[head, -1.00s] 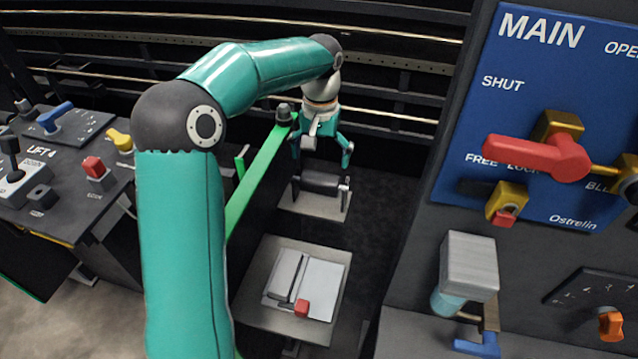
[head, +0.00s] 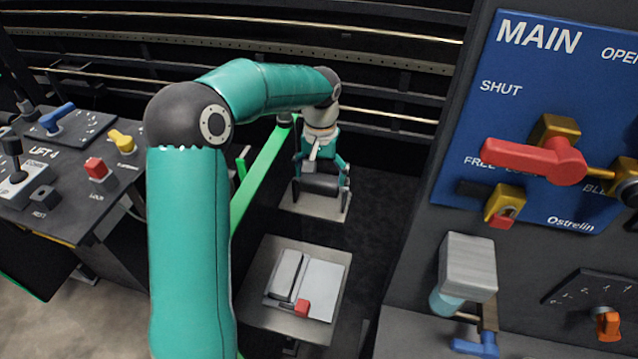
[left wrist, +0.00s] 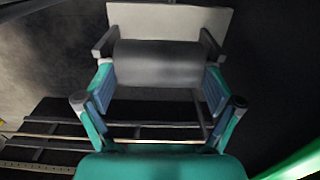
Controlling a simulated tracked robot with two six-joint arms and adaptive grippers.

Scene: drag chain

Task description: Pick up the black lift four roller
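The black roller (head: 320,186) lies across a pale grey plate with a bracket at each end. It fills the middle of the left wrist view (left wrist: 158,63). My left gripper (head: 321,175) is lowered over it, with its teal fingers apart, one toward each end of the roller. In the left wrist view the open fingers (left wrist: 158,90) stand near the roller's two ends; I cannot tell whether they touch it. My right gripper is not in view.
A grey platform (head: 258,318) with a box and a red button stands nearer. A green rail (head: 262,172) runs left of the roller. The LIFT 4 panel (head: 75,190) is at left, and the blue MAIN panel (head: 500,130) at right. Dark slatted racks stand behind.

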